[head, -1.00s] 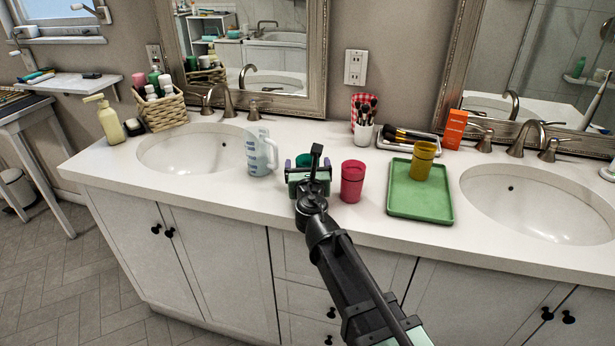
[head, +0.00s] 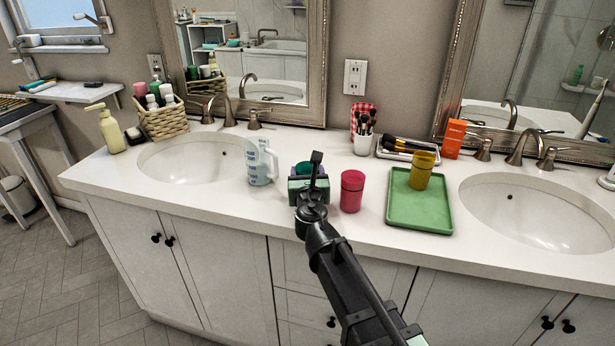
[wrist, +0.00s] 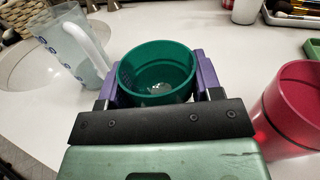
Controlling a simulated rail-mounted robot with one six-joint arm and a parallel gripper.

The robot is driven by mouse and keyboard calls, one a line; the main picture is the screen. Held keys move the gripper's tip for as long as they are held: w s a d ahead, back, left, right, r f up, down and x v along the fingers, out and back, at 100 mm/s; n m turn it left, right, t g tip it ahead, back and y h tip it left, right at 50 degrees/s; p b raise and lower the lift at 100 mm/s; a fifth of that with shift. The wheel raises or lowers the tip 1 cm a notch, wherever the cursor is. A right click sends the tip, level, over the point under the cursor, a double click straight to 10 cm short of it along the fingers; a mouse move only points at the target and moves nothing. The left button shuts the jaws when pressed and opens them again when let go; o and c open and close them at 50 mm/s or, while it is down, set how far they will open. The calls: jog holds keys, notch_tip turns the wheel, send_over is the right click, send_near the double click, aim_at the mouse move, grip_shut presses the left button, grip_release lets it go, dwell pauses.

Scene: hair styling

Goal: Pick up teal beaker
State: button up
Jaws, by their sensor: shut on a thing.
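The teal beaker (wrist: 157,72) stands upright between the purple fingers of my gripper (wrist: 157,80) in the wrist view. The fingers press on its left and right sides, and its open rim faces up. In the head view only a bit of the teal beaker (head: 304,167) shows behind my gripper (head: 308,178); the wrist hides the rest. I cannot tell whether its base touches the counter.
A clear measuring jug (head: 261,163) stands close on the left, and a red cup (head: 351,191) close on the right. A green tray (head: 420,213) with a yellow cup (head: 422,170) lies further right. A sink (head: 190,155) is on the left.

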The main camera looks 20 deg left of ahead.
notch_tip(320, 180, up, 19)
jog(key=p, duration=1.8)
jog(key=shift+r+p, duration=0.2)
jog(key=shift+p, duration=0.15)
